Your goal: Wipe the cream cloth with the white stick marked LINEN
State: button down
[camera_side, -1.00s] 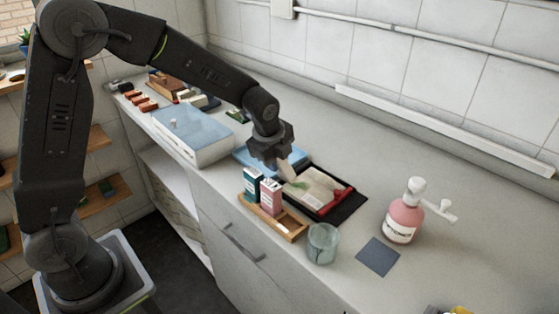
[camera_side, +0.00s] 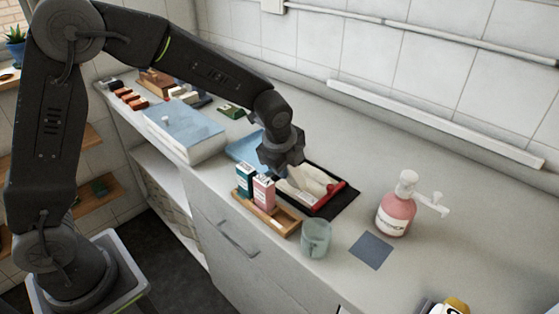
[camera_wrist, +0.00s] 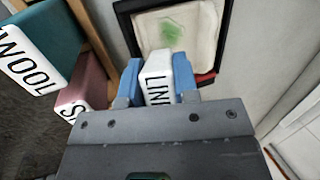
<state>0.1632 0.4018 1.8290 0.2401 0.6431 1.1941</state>
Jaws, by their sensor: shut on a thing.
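The cream cloth (camera_side: 312,182) lies on a black tray (camera_side: 342,200) on the counter, with a red bar (camera_side: 328,196) along its right side. The wrist view shows the cloth (camera_wrist: 194,22) with a green smear (camera_wrist: 172,33) on it. My gripper (camera_side: 283,165) is over the cloth's left part. In the wrist view my gripper (camera_wrist: 158,85) has its blue fingers shut on the white stick (camera_wrist: 158,66), whose visible letters read "LIN". I cannot tell whether the stick touches the cloth. In the side view my gripper hides most of the stick.
A wooden holder (camera_side: 283,222) beside the tray carries a teal block (camera_side: 245,181) and a pink block (camera_side: 264,192), marked WOOL and "S…" in the wrist view. A glass (camera_side: 316,238), a dark blue square (camera_side: 371,250) and a pink pump bottle (camera_side: 396,214) stand nearer right.

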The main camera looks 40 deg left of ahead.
jog(key=shift+s+d, duration=0.1)
jog(key=shift+d, duration=0.55)
jog(key=shift+r, duration=3.05)
jog(key=shift+r, duration=0.15)
jog(key=shift+r, duration=1.35)
jog(key=shift+f, duration=0.1)
